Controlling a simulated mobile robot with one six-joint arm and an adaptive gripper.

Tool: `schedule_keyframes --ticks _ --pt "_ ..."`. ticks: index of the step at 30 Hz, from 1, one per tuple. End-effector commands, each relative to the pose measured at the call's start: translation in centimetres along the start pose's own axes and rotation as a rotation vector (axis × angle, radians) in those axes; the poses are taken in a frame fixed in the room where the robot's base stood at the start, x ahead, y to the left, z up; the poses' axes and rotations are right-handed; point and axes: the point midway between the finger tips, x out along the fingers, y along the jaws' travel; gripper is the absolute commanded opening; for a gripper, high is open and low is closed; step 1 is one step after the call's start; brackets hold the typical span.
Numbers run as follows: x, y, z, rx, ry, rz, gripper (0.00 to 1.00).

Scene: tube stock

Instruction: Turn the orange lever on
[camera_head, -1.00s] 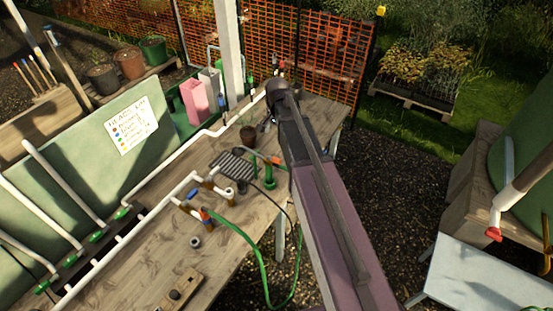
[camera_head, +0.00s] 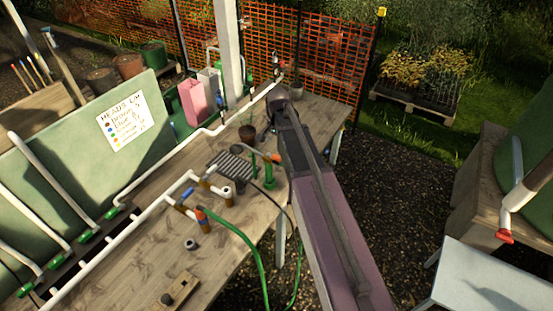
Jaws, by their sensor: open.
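A small orange lever (camera_head: 277,158) shows on the pipework on the wooden bench, just left of my arm. It sits beside an upright green fitting (camera_head: 268,177). My arm reaches up the picture from the lower right, along the bench's right side. Its dark end, with my gripper (camera_head: 268,132), is beyond and above the lever in the picture. My gripper is open, with no object seen in it. Its fingers are mostly hidden by the arm and too small to make out. I see no contact between it and the lever.
White pipes (camera_head: 150,200) run along the bench (camera_head: 150,255). A blue-handled fitting (camera_head: 187,194), a dark grate (camera_head: 232,165) and a brown pot (camera_head: 247,134) stand near the lever. A green hose (camera_head: 245,240) hangs over the front edge. A white post (camera_head: 229,50) rises behind.

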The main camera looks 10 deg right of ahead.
Motion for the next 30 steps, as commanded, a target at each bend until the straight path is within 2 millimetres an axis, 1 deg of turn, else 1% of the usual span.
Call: schedule_keyframes --ticks 1,18,24,30 --pt "0.8 0.0 0.0 0.0 0.0 0.0 0.91" --pt "4.9 0.0 0.0 0.0 0.0 0.0 0.91" --pt "5.7 0.0 0.0 0.0 0.0 0.0 0.91" --pt "5.9 0.0 0.0 0.0 0.0 0.0 0.91"
